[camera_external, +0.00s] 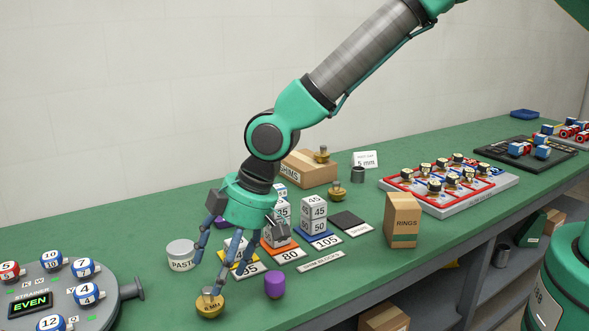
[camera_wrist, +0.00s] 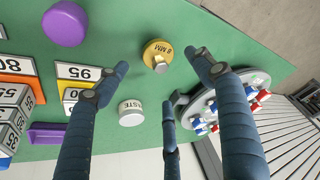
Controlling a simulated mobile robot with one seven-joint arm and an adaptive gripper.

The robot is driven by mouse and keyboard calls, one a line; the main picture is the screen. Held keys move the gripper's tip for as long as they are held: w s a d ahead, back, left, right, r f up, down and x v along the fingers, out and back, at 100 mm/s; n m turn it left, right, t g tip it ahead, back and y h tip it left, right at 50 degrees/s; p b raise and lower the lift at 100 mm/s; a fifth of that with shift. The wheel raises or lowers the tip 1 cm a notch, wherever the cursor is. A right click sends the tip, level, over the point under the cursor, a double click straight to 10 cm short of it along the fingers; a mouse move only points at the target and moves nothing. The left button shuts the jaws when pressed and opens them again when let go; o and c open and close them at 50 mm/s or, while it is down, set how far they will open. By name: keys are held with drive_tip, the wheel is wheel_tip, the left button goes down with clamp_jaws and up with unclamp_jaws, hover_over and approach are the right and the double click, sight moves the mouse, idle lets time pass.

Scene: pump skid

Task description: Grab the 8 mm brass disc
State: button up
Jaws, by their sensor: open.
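The 8 mm brass disc (camera_external: 209,304), a round piece with a small knob on top, sits on the green bench near its front edge. In the wrist view the brass disc (camera_wrist: 153,48) shows its "8 MM" label and lies ahead of the fingertips, closer to the right finger. My gripper (camera_external: 216,274) points down with its fingers spread, empty, close to the disc; one fingertip appears just above it. In the wrist view my gripper (camera_wrist: 146,82) is open with nothing between its fingers. Contact with the disc cannot be told.
A purple knob-like piece (camera_external: 274,285) stands right of the disc, a white paste tin (camera_external: 181,255) behind it. Number blocks (camera_external: 313,215) on label plates stand to the right. A round strainer plate (camera_external: 62,293) lies left. Other brass pieces (camera_external: 337,191) sit farther back.

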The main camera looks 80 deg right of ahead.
sight(210, 302)
drive_tip(key=shift+x, duration=1.45)
drive_tip(key=shift+b+x, duration=0.9)
drive_tip(key=shift+x, duration=1.7)
drive_tip(key=c, duration=1.3)
